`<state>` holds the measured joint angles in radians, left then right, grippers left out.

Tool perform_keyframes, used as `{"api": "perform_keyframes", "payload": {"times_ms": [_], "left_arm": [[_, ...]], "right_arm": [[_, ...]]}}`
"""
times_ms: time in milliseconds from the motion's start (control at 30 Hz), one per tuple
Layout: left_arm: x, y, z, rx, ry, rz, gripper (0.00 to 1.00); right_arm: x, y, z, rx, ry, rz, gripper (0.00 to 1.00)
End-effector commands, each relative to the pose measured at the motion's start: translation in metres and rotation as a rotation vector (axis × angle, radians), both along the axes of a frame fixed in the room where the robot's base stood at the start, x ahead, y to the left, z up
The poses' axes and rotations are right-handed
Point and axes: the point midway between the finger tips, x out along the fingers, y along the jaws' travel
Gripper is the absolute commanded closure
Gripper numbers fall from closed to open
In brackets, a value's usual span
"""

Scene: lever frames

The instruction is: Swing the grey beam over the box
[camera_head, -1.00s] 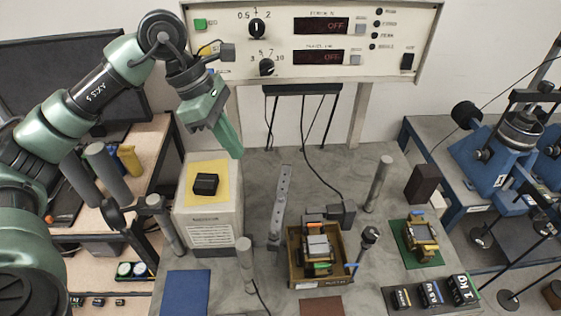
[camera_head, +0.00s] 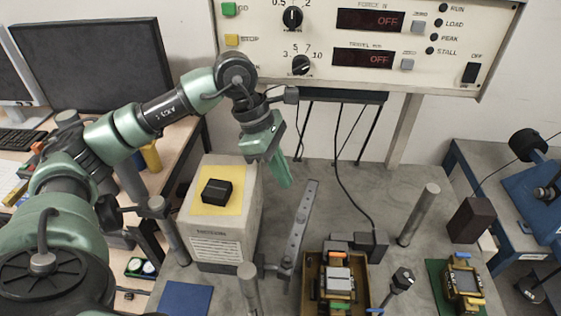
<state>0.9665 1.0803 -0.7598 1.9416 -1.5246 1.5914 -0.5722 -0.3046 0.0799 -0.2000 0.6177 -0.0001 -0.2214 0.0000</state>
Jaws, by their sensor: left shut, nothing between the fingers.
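The grey beam (camera_head: 302,222) is a narrow bar with a row of holes. It runs from near my left gripper down to a dark mount by the beige block's lower right corner. My left gripper (camera_head: 283,172) is green, shut and empty. It points down just left of the beam's far end, with a small gap in the picture; I cannot tell whether they touch. An open brown box (camera_head: 309,290) stands at the bottom, right of the beam, with a grey and yellow device (camera_head: 338,283) in it. The beam is not over this box. My right gripper is not in view.
A beige block (camera_head: 230,222) with a yellow top and black piece (camera_head: 216,192) stands left of the beam. Metal posts (camera_head: 418,215) rise from the grey table. A black-knobbed lever (camera_head: 402,278) stands right of the box. A control panel (camera_head: 460,45) spans the back.

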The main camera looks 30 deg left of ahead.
Motion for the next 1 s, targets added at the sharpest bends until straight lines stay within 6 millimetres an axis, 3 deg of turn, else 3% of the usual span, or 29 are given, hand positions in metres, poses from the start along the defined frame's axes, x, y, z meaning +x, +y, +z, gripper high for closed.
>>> {"api": "perform_keyframes", "payload": {"times_ms": [200,400,833,1000], "left_arm": [[0.003,-0.014,-0.032,-0.001,0.004,-0.001,1.0],[0.004,-0.019,-0.048,0.001,0.002,0.001,1.0],[0.003,-0.019,-0.05,0.0,0.0,-0.001,1.0],[-0.01,-0.016,-0.053,0.0,-0.002,-0.016,1.0]], "right_arm": [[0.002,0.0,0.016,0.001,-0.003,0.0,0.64],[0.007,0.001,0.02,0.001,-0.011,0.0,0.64],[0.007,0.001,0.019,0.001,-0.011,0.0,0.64],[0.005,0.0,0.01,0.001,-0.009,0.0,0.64]]}}
